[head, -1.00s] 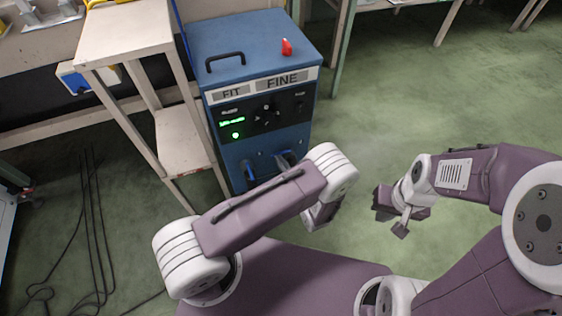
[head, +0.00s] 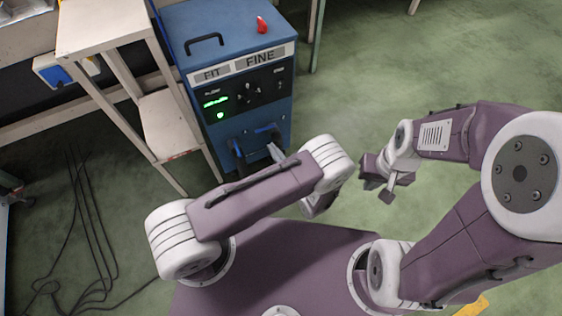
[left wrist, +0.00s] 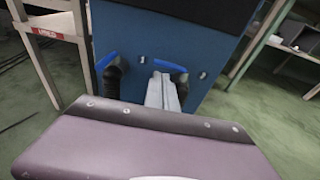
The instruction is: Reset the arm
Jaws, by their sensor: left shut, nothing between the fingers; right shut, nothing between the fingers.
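My left arm is folded across the front of the head view. The tip of my left gripper (head: 276,153) shows just above its purple link, while the rest is hidden behind the arm. In the left wrist view the grey fingers (left wrist: 162,92) are together and empty, pointing toward the blue machine's front. My right arm comes in from the right, bent. My right gripper (head: 387,193) is shut and empty above the green floor, apart from everything.
The blue machine (head: 215,35) labelled FIT and FINE stands ahead, with a red object (head: 262,25) on top. A pale stand (head: 105,25) is to its left. Black cables (head: 90,225) lie on the floor at left. The floor (head: 420,70) at right is clear.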

